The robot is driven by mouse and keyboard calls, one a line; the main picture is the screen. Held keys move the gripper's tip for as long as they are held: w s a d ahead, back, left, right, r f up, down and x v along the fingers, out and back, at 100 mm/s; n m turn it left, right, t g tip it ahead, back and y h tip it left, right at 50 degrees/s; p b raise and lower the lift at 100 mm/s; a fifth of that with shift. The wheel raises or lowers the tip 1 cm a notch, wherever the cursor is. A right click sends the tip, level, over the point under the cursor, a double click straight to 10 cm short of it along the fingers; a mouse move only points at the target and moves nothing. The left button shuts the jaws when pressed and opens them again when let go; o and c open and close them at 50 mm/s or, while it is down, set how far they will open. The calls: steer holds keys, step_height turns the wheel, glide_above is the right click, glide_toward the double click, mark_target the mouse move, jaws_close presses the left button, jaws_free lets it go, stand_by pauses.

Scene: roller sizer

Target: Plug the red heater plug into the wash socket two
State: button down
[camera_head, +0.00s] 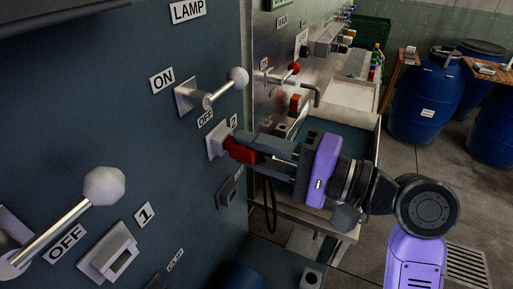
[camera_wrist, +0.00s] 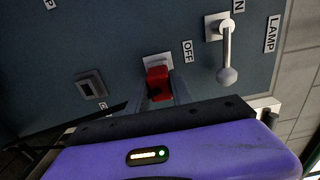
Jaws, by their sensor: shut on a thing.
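The red heater plug (camera_head: 242,151) is held between the fingers of my gripper (camera_head: 259,152), its front end against the pale socket marked 2 (camera_head: 214,141) on the dark blue panel. In the wrist view the red plug (camera_wrist: 157,78) lies between the two fingers (camera_wrist: 162,92), in line with the socket plate (camera_wrist: 157,61). The plug's front covers the socket opening, so I cannot tell how deep it sits. A dark cable (camera_head: 270,208) hangs below my gripper.
A lever with a white knob (camera_head: 237,78) sticks out above socket 2. Another white-knobbed lever (camera_head: 104,186) and socket 1 (camera_head: 110,252) are nearer. A dark clip (camera_head: 229,189) sits below socket 2. Blue barrels (camera_head: 428,98) stand at the far right.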

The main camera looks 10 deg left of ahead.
mark_target(259, 152)
steer(key=shift+w+a, duration=0.15)
steer(key=shift+a, duration=0.35)
steer(key=c, duration=1.1)
jaws_free()
steer(key=shift+o, duration=0.2)
steer(key=b+v, duration=0.1)
steer(key=v, duration=0.6)
steer(key=shift+d, duration=0.35)
